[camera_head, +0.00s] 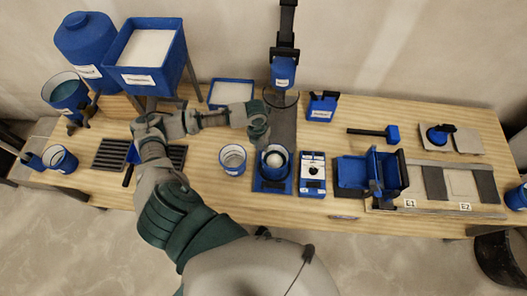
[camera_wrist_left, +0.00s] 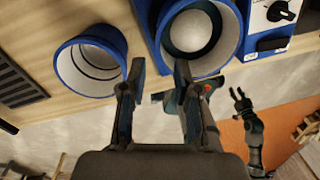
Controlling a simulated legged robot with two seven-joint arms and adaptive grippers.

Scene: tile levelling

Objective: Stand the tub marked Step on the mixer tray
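A blue tub with a pale inside (camera_head: 233,159) and a white label stands on the bench, left of the blue mixer tray (camera_head: 270,186). A second pale-filled tub (camera_head: 275,160) stands on that tray. I cannot read which tub is marked Step. My left gripper (camera_head: 262,137) is above the tray tub's back left side. In the left wrist view its fingers (camera_wrist_left: 159,68) are apart with nothing between them, in front of the gap between the left tub (camera_wrist_left: 90,62) and the tray tub (camera_wrist_left: 197,32). Contact with a rim is unclear. A small dark claw (camera_wrist_left: 238,93), apparently my right gripper, shows there.
The mixer head (camera_head: 283,72) hangs on a column behind the tray. A control box with a knob (camera_head: 312,174) stands close to the tray's right. A slotted dark grate (camera_head: 112,154) lies left.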

